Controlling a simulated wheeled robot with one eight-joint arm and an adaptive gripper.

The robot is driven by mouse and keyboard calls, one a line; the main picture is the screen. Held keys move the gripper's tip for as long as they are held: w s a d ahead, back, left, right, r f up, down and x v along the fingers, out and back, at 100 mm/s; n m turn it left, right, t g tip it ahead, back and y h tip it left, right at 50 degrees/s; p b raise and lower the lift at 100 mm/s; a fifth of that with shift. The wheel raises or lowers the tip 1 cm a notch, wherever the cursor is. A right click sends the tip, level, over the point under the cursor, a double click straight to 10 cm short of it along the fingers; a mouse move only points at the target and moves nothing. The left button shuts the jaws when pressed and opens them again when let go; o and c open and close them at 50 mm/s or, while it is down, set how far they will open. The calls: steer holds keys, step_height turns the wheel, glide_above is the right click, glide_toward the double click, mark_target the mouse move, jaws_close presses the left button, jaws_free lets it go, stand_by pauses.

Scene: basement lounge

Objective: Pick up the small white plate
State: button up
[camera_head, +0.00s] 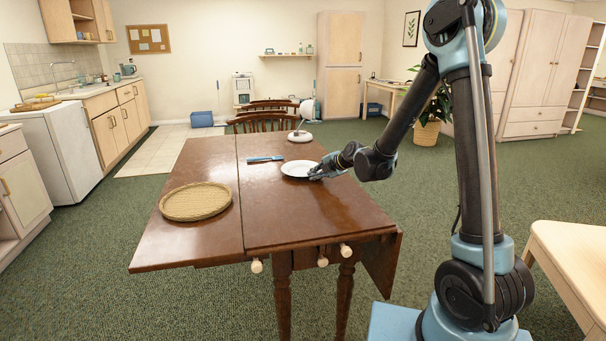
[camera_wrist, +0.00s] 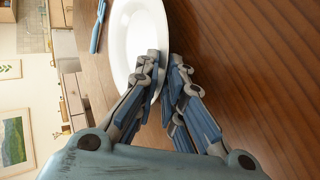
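The small white plate (camera_head: 295,169) lies on the wooden table, near its right side. It also shows in the wrist view (camera_wrist: 125,42), at the top. My gripper (camera_head: 314,175) is at the plate's right rim in the head view. In the wrist view, my gripper (camera_wrist: 166,66) has its fingertips close together at the rim, one finger over the plate and the other just past its edge. The fingers appear shut on the rim, though the contact itself is partly hidden. No clear lift off the table shows.
The table (camera_head: 290,222) also bears a round woven mat (camera_head: 196,201) at the left, a blue utensil (camera_head: 265,158) behind the plate and a white object (camera_head: 300,136) at the far end. Chairs (camera_head: 264,122) stand behind. The table's front right is clear.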

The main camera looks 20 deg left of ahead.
jaws_close()
